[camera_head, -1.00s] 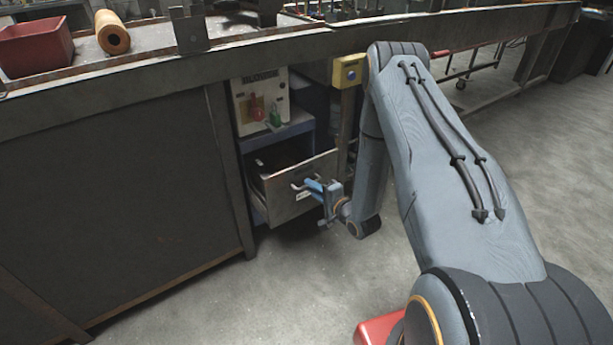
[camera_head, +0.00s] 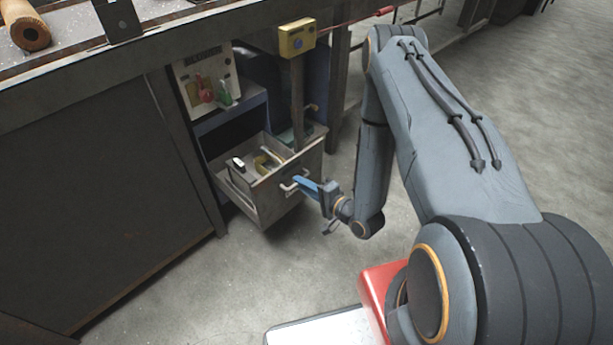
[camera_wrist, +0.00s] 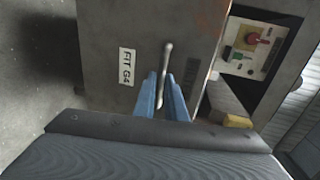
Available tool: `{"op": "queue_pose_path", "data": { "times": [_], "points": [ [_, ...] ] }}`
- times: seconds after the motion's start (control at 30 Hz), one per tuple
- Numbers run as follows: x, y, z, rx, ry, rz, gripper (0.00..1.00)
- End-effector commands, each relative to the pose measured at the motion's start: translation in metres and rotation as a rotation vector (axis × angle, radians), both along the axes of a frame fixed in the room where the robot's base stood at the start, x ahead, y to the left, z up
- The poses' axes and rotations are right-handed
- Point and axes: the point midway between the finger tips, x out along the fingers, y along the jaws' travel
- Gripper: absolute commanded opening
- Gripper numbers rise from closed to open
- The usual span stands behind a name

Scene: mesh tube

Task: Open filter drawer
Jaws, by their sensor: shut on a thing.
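The filter drawer (camera_head: 275,207) is a grey metal drawer pulled out of a blue cabinet under the workbench. In the head view its inside shows, with a few small items in it. Its front (camera_wrist: 130,25) fills much of the wrist view and has a label reading "FIT G4" or similar. A metal bar handle (camera_wrist: 166,62) is fixed to that front. My gripper (camera_head: 292,185) is at the drawer's front, its blue fingers (camera_wrist: 166,92) shut on the handle.
A panel with red and green controls (camera_head: 208,82) sits above the drawer. The dark bench panel (camera_head: 90,200) stands to the left. The floor (camera_head: 190,290) before the drawer is clear.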

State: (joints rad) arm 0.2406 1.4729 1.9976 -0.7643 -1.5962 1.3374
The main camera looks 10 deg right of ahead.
Motion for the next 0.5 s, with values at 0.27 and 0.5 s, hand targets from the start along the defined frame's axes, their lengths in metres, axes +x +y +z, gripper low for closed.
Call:
{"op": "queue_pose_path", "data": {
  "times": [0.27, 0.5],
  "points": [
    [-0.0047, 0.0026, 0.0, 0.0, -0.001, 0.007, 0.0],
    [-0.0046, 0.0022, 0.0, 0.0, -0.001, 0.007, 0.0]
  ]
}}
